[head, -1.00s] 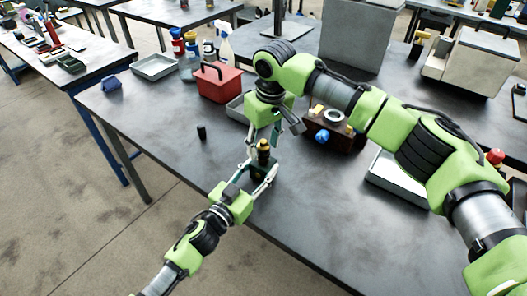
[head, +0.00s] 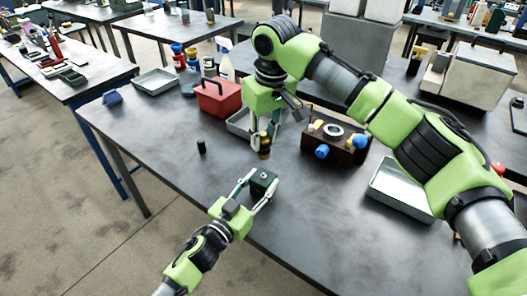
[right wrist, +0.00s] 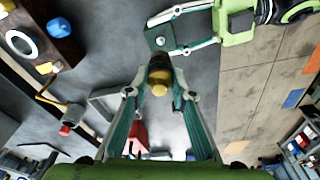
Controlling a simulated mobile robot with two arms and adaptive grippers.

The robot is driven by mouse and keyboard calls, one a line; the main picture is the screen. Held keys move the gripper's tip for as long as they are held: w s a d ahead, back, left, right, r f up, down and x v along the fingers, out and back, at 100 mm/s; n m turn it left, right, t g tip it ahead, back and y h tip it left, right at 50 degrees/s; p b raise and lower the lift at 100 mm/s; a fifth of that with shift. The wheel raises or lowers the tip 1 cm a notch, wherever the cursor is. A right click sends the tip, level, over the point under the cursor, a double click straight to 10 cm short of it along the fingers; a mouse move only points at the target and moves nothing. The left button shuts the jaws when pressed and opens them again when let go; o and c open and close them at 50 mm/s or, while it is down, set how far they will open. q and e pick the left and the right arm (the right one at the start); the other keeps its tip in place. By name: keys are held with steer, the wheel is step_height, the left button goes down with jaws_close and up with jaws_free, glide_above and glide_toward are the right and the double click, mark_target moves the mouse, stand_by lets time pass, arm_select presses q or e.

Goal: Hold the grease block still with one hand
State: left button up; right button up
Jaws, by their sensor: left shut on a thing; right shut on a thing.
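The grease block (head: 264,175) is a small dark green block near the table's front edge. My left gripper (head: 261,186) is shut on it from its near side, one finger along each side. In the right wrist view the block (right wrist: 160,38) shows a small hole in its top. My right gripper (head: 264,138) points down and is shut on a small dark cylinder with a golden-yellow end (head: 264,152). It holds this cylinder above and apart from the block. The cylinder (right wrist: 159,76) also shows between the fingers in the right wrist view.
A small black cylinder (head: 201,146) stands on the table (head: 170,170) left of the block. A red toolbox (head: 217,96), a brown box with a white ring (head: 335,143) and a grey tray (head: 400,190) stand around. The table's front edge is close.

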steer(key=shift+r, duration=1.3)
arm_select(q)
steer(key=o, duration=1.6)
steer(key=shift+c, duration=0.2)
